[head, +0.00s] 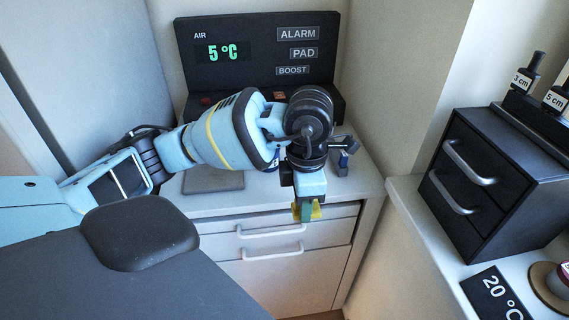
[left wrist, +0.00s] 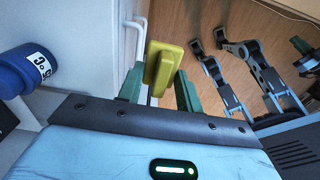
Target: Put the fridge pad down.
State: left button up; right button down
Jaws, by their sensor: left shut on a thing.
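My left gripper (head: 307,211) is shut on a yellow block, which I take to be the fridge pad (head: 316,212). It hangs in front of the counter's front edge, before the drawers. In the left wrist view the yellow pad (left wrist: 163,68) sits between the green fingers of my left gripper (left wrist: 160,92), with floor behind it. In the head view my wrist and fingers hide part of the pad. My right gripper is not clearly seen in either view.
The white counter (head: 355,185) carries a flat grey mat (head: 213,181) and a black panel (head: 258,50) reading 5 °C, ALARM, PAD and BOOST. A blue labelled object (left wrist: 28,72) stands close by my wrist. Drawers with a handle (head: 270,230) are below. A black drawer box (head: 500,180) stands right.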

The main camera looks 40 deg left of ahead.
pick_arm(q)
jog(key=shift+w+a, duration=0.1)
jog(key=shift+a, duration=0.05)
jog(key=shift+w+a, duration=0.25)
jog(key=shift+w, duration=0.05)
jog(key=w+a, duration=0.3)
jog(key=w+a+f, duration=0.1)
jog(key=w+a, duration=0.2)
jog(key=w, duration=0.1)
jog(key=w+a, duration=0.3)
jog(key=a, duration=0.1)
jog(key=shift+w+f, duration=0.2)
jog(key=shift+w, duration=0.1)
jog(key=shift+w+a+f, duration=0.15)
jog(key=shift+f, duration=1.6)
jog(key=shift+f, duration=0.15)
jog(key=o, duration=1)
jog(key=shift+c, duration=0.2)
